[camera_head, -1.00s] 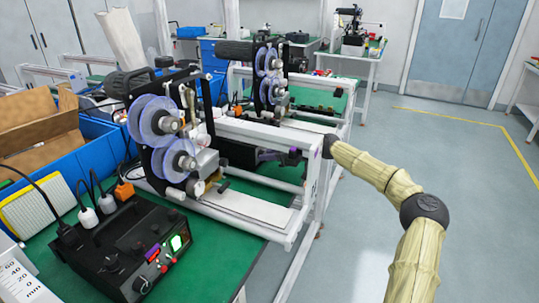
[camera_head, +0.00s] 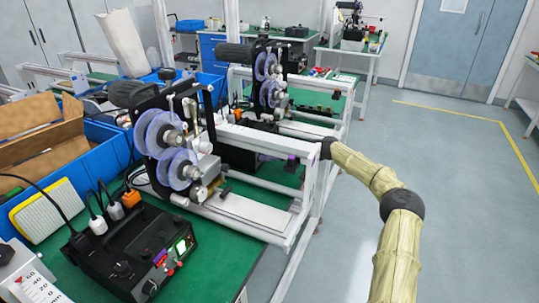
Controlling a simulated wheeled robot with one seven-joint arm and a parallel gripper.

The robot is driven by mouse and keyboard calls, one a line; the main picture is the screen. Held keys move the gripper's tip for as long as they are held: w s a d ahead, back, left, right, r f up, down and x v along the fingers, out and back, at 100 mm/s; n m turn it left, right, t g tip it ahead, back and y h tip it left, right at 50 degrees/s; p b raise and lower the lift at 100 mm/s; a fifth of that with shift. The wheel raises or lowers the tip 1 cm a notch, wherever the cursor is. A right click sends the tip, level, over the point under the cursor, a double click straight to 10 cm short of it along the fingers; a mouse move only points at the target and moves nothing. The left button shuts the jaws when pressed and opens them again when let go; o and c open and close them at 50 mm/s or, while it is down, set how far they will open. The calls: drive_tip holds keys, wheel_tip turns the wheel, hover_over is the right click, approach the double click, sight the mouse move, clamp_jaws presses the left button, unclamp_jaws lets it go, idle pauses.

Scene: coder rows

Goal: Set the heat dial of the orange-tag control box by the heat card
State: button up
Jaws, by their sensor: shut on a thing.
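A black control box (camera_head: 135,250) stands on the green bench at lower left, with a lit green display (camera_head: 183,245), red controls beside it and a dark round knob (camera_head: 122,268) on top. An orange plug-like piece (camera_head: 130,198) is at its back among the cables; whether it is the orange tag is unclear. I cannot identify a heat card or read any dial setting. My arm reaches from the lower right to behind the near coder's white frame. My gripper (camera_head: 291,160) seems to be the dark and purple part there, mostly hidden; its fingers cannot be made out.
The near coder (camera_head: 170,140) with clear reels stands behind the box; a second coder (camera_head: 268,80) stands farther back. A white frame rail (camera_head: 255,145) lies before my arm. A blue bin (camera_head: 105,150) and a scale plate (camera_head: 25,275) are at left. The floor at right is clear.

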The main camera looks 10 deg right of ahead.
drive_tip(key=shift+m, duration=0.4)
drive_tip(key=o, duration=0.7)
drive_tip(key=v, duration=1.7)
drive_tip(key=shift+w+d, duration=0.15)
drive_tip(key=shift+d, duration=0.2)
drive_tip(key=shift+f, duration=0.15)
